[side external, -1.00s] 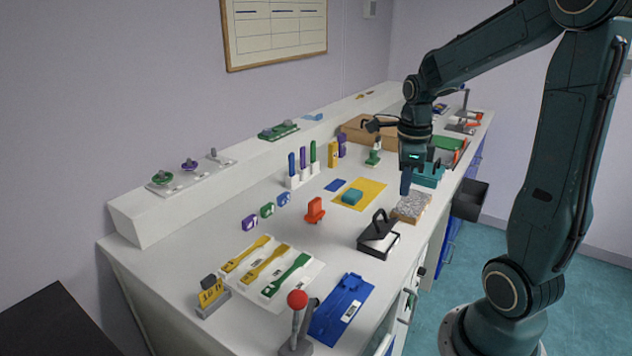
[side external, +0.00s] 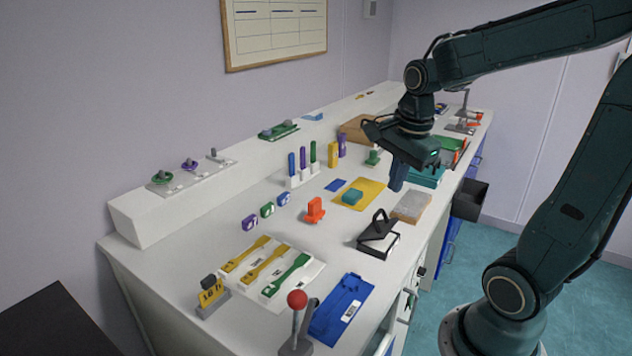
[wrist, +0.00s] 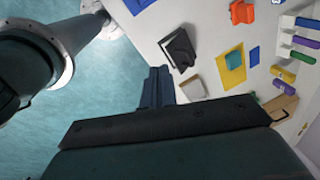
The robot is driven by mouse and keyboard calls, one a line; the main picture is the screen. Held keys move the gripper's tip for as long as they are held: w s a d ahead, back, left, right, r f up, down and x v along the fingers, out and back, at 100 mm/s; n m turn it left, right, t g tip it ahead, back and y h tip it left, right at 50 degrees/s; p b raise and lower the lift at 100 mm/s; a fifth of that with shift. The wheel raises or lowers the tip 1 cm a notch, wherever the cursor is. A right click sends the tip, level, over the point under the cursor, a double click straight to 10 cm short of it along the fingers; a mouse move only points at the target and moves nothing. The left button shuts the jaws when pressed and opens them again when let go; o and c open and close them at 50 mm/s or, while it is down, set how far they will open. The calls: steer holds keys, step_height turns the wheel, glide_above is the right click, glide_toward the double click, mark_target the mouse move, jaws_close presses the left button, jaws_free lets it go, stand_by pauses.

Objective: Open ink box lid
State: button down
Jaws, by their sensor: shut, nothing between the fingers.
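The ink box appears to be the small black box (side external: 392,246) with a white face, near the front edge of the bench. Its black lid with a loop handle (side external: 379,226) looks slanted over the back part; how far it is open is hard to tell. The box also shows in the wrist view (wrist: 180,50). My gripper (side external: 396,188) is shut and empty, tilted in the air behind the box and apart from it. Its fingers show in the wrist view (wrist: 155,85), left of and below the box in that picture.
A grey-topped tan block (side external: 411,206) lies just below my fingertips. An orange stand (side external: 314,210), a yellow sheet (side external: 371,190) with a teal block (side external: 352,197), and a blue board (side external: 342,308) lie around. A red-knobbed lever (side external: 297,300) stands at the front.

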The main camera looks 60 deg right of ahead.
steer(key=s+a+r+n+t, duration=0.2)
steer(key=a+n, duration=0.5)
steer(key=n, duration=0.6)
steer(key=shift+s+a+r, duration=0.25)
steer(key=shift+s+r, duration=0.2)
steer(key=shift+r, duration=0.3)
